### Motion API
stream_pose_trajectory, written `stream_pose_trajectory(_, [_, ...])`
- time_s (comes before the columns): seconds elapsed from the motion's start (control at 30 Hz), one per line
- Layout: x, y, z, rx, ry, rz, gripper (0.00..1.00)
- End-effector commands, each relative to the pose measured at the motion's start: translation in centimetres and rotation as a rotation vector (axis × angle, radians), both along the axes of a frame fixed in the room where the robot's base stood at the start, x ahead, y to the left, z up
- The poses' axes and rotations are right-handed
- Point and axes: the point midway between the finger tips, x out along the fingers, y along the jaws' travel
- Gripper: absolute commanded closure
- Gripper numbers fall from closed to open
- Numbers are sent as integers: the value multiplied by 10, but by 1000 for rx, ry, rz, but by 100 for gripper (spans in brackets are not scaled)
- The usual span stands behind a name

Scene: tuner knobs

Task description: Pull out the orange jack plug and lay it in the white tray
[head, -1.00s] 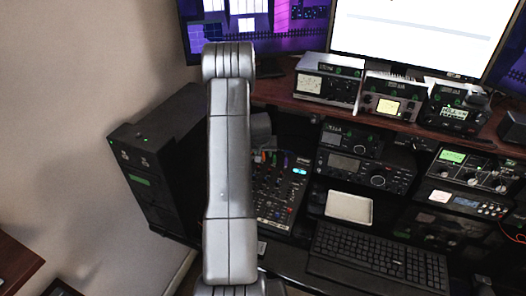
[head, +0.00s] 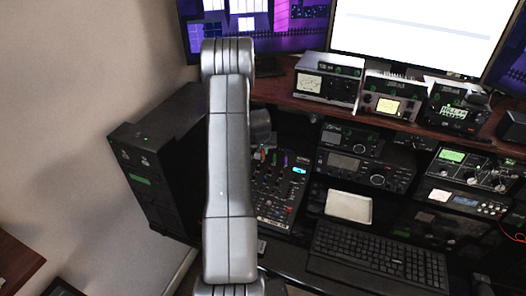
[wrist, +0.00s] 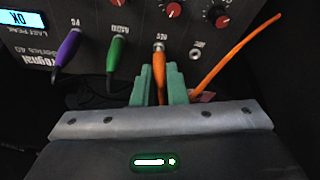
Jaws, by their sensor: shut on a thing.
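The orange jack plug (wrist: 159,70) stands at a socket on the dark mixer panel in the wrist view. My gripper (wrist: 160,80) is shut on it, one teal finger on each side. A short bright metal part shows between the orange body and the panel; I cannot tell how deep the plug sits. The white tray (head: 348,207) lies right of the mixer (head: 277,190) in the head view, and its visible floor is empty. My arm hides the gripper in the head view.
A green plug (wrist: 117,52) and a purple plug (wrist: 67,47) sit left of the orange one in the wrist view. A bare socket (wrist: 195,55) and an orange cable (wrist: 235,57) are to its right. A keyboard (head: 375,258) lies in front of the tray. Radios (head: 365,172) stand behind it.

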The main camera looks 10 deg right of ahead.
Motion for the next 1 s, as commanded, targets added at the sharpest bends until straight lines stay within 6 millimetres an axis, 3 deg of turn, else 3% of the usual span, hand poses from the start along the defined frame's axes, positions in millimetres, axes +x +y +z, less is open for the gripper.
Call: stream_pose_trajectory(1.0, [-3,2,31,0,0,0,100])
